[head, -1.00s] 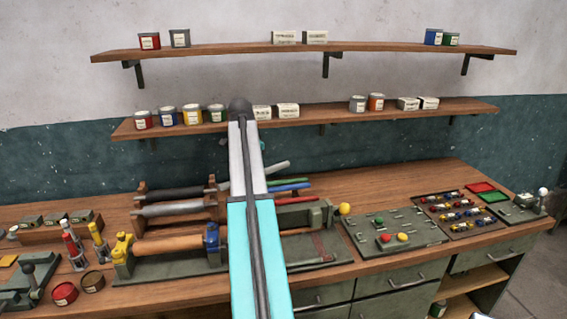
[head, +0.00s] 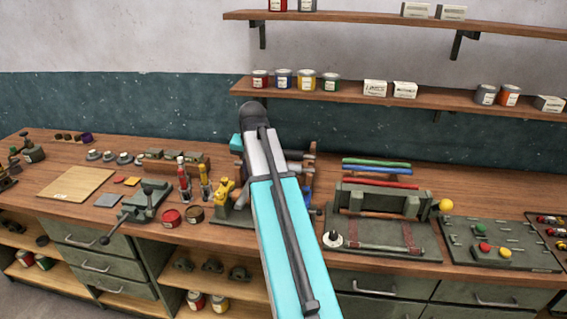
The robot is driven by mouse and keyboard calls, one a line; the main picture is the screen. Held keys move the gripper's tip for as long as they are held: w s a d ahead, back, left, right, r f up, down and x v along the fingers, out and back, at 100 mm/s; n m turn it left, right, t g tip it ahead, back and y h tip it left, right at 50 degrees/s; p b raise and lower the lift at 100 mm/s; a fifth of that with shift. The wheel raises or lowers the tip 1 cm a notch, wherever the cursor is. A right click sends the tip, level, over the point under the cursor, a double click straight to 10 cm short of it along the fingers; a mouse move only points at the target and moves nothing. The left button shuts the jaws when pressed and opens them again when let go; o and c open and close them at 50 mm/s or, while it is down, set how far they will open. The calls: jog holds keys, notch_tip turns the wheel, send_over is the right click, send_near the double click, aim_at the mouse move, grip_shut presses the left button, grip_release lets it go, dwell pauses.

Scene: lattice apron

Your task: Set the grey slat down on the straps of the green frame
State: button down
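The green frame (head: 431,246) lies on the bench right of my arm, with two dark red straps (head: 408,236) running across its flat front part. A raised green block with a red bar stands at its back. No grey slat can be made out with certainty. A short pale grey piece (head: 294,155) shows just right of my arm, mostly hidden, and I cannot tell if it is the slat. My gripper is hidden behind my arm, so its fingers and anything in them do not show.
Green (head: 375,162) and blue (head: 377,171) slats lie behind the frame. A white disc with a dark knob (head: 332,239) is at its front left. A panel with coloured knobs (head: 498,243) stands to the right. Shelves with tins hang above.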

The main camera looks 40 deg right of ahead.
jog(key=a+f+n+y+b, duration=0.1)
jog(key=a+f+n+b, duration=0.2)
jog(key=a, duration=0.7)
jog(key=s+a+f+n+y+b, duration=0.1)
jog(key=a+f+n+b, duration=0.3)
jog(key=a, duration=0.6)
jog(key=a+f+n+b, duration=0.3)
jog(key=a+f, duration=0.4)
jog(key=a, duration=0.3)
jog(key=shift+s+a+f+n+y, duration=0.2)
jog(key=shift+a+n+y, duration=0.1)
jog(key=shift+n+y, duration=0.1)
